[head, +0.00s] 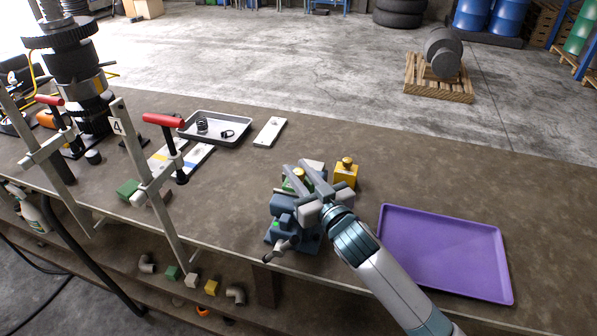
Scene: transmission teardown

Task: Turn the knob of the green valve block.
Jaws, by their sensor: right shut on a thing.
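The green valve block (287,186) sits at the blue-grey vise (283,205) near the bench's front edge, mostly hidden by my right gripper. Its brass-coloured knob (299,173) shows between the fingers. My right gripper (298,171) reaches in from the lower right and is shut on the knob. How far the knob is turned cannot be told. My left gripper is not in view.
A yellow block with a brass knob (346,172) stands close to the right of my gripper. A purple tray (450,250) lies empty at the right. Clamps with red handles (163,120) stand at the left. A grey tray (240,143) holds small parts. The middle back is clear.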

